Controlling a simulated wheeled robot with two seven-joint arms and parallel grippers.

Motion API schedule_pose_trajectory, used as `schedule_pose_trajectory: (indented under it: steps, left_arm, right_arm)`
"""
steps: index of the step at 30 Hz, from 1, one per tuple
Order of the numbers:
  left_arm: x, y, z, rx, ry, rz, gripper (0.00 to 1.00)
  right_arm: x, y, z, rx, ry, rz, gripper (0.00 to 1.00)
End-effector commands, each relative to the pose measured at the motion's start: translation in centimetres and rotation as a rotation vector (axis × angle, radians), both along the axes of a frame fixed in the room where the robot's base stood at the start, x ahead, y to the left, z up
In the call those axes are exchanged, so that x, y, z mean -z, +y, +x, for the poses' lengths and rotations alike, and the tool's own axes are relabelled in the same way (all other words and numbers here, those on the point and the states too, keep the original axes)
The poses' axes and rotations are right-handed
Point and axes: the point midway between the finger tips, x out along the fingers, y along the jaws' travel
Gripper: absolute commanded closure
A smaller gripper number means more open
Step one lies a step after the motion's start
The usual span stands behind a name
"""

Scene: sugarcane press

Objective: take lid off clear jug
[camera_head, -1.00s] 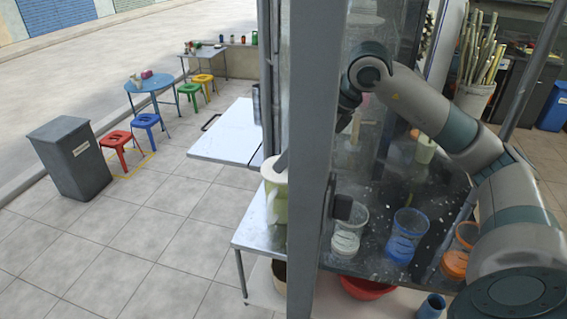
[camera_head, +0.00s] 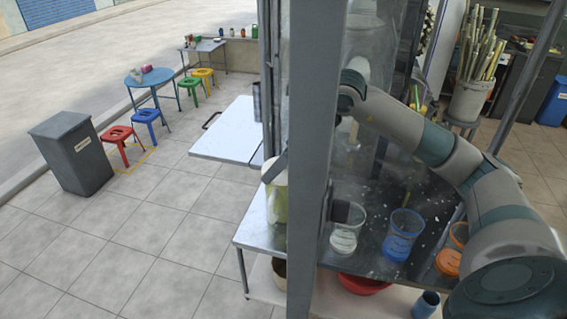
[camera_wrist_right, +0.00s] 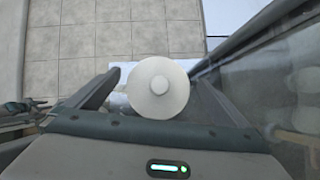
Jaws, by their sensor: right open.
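The jug (camera_head: 279,200), pale green in its body, stands on a metal table just left of the grey post in the head view. The post hides its right side, and its top is partly covered by a grey gripper finger. In the right wrist view, a round white lid (camera_wrist_right: 158,98) with a small centre knob (camera_wrist_right: 159,84) lies between the fingers of my right gripper (camera_wrist_right: 159,72). The gripper is open, with a finger on each side of the lid and a visible gap at the left. The jug under the lid is hidden there. My left gripper is not in view.
The grey post (camera_head: 313,160) stands between the jug and my right arm's links. A clear cup (camera_head: 347,232), a blue cup (camera_head: 403,236) and an orange cup (camera_head: 447,262) stand right of it. A low metal table (camera_head: 228,131) lies beyond the jug.

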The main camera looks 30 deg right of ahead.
Motion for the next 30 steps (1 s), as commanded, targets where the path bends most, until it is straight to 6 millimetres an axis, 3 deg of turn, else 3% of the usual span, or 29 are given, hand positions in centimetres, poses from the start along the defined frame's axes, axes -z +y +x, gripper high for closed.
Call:
schedule_pose_trajectory:
  steps: [17, 22, 30]
  left_arm:
    - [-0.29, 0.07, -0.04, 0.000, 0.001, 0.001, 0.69]
    - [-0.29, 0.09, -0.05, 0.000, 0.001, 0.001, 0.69]
    - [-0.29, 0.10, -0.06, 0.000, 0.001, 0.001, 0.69]
  right_arm:
    - [0.63, 0.14, 0.32, 0.001, 0.000, -0.001, 0.00]
    - [0.62, 0.15, 0.31, 0.001, 0.000, -0.001, 0.38]
    - [0.61, 0.14, 0.32, 0.001, 0.000, -0.001, 0.38]
